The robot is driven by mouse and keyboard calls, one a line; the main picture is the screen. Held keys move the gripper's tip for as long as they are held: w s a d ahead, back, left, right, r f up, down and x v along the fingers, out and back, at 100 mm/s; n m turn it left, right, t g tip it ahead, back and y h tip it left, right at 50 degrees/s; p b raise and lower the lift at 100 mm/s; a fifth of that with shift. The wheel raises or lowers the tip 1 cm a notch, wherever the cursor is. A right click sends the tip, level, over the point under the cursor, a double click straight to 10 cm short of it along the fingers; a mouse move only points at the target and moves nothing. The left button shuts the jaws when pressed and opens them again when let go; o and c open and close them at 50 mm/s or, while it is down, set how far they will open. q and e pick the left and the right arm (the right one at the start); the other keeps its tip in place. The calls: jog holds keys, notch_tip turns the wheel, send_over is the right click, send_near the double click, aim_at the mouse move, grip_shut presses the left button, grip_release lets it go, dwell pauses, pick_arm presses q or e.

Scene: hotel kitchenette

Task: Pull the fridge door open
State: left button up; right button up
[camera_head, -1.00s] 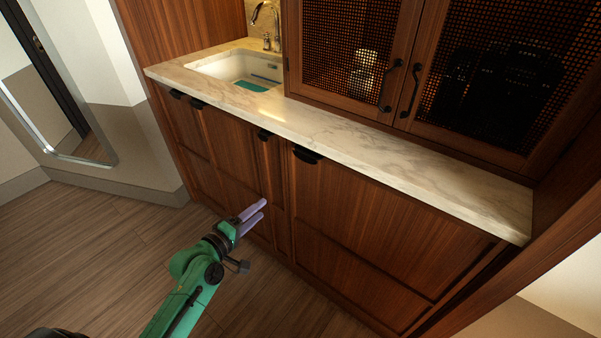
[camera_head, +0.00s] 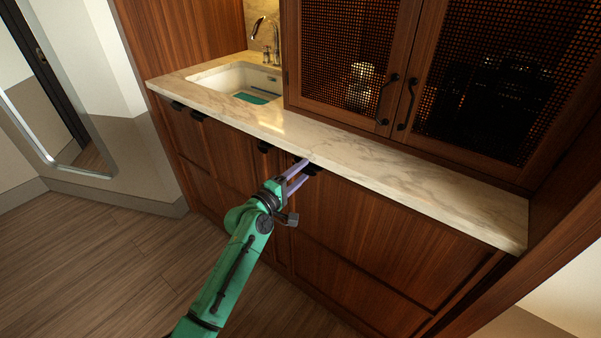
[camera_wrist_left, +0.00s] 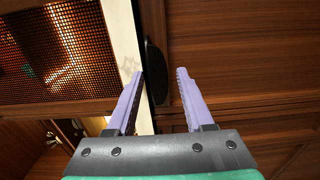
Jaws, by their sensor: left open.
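The fridge door looks like a wide brown wood panel (camera_head: 375,225) under the counter, flush with the cabinet front. It appears shut. Its black cup-shaped handle (camera_head: 314,171) sits at the top left of the panel, partly hidden by my fingers. My left gripper (camera_head: 305,170) is open at this handle, with its purple fingers pointing toward the panel. In the left wrist view, the dark handle (camera_wrist_left: 155,70) shows ahead, in the gap between the two open fingers (camera_wrist_left: 160,75), nearer the left one. I cannot tell whether they touch it. My right gripper is not in view.
The marble counter (camera_head: 410,180) overhangs just above the handle. A sink (camera_head: 245,80) with a faucet is at the back left. Mesh-front upper cabinets (camera_head: 345,55) stand on the counter. The wood floor (camera_head: 110,260) at left is clear.

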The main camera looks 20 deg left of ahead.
pick_arm(q)
jog(key=shift+c, duration=0.3)
grip_shut()
jog(key=shift+s+f, duration=0.15)
jog(key=shift+f, duration=0.05)
dwell(0.9)
